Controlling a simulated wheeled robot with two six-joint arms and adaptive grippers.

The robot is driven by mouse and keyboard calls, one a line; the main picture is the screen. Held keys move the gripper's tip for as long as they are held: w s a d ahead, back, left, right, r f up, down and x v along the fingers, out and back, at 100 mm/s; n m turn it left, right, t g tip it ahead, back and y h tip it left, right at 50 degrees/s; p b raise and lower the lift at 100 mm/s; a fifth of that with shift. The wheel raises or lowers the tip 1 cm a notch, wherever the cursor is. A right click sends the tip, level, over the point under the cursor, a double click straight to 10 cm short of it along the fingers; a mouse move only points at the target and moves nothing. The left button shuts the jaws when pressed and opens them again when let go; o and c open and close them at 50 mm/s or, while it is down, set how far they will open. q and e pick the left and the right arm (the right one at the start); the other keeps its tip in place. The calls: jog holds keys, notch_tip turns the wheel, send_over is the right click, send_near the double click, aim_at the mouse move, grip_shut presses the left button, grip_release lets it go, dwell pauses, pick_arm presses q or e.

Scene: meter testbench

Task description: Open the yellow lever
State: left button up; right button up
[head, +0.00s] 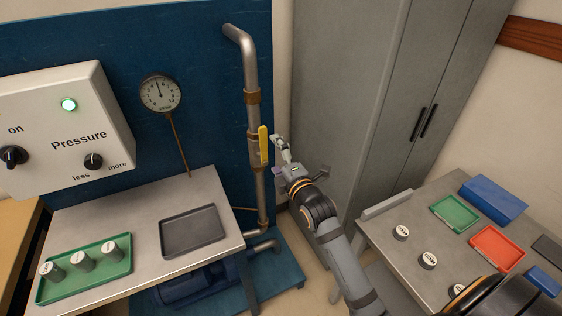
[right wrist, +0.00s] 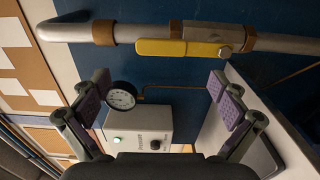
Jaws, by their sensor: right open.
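The yellow lever (head: 263,144) sits on a valve on the vertical metal pipe (head: 250,72). Its handle stands upright, roughly in line with the pipe. In the right wrist view the lever (right wrist: 178,48) lies sideways along the pipe, beyond the fingertips and between their two sides. My right gripper (head: 278,157) is just right of the lever in the head view, apart from it as far as I can tell. Its purple-padded fingers (right wrist: 158,94) are spread wide with nothing between them. My left gripper is not in view.
A pressure gauge (head: 160,93) and a white control box (head: 60,128) with a lit green lamp are left of the pipe. A metal table (head: 140,212) stands below them. A grey cabinet (head: 345,90) is close behind my right arm. A side table (head: 395,262) is at right.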

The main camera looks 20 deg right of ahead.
jog(key=s, duration=0.5)
jog(key=shift+d, duration=0.1)
jog(key=s+d+f+m+g+h, duration=0.2)
jog(key=f+m+g, duration=0.45)
jog(key=f, duration=2.35)
jog(key=s+d+f+m+g, duration=0.25)
jog(key=s+f, duration=0.45)
jog(key=f, duration=0.6)
jog(key=s+f+m+g, duration=0.2)
jog(key=s+f, duration=0.5)
jog(key=s, duration=0.4)
jog(key=s+f+m+g, duration=0.3)
jog(key=s+f, duration=0.3)
jog(key=s, duration=0.6)
jog(key=s+f+m+g, duration=0.2)
jog(key=s+f+m, duration=0.2)
jog(key=s+f, duration=0.3)
jog(key=s+d, duration=0.1)
jog(key=s, duration=0.3)
jog(key=shift+s+f+g+y, duration=0.2)
jog(key=shift+f+g+y, duration=0.1)
jog(key=shift+g, duration=0.1)
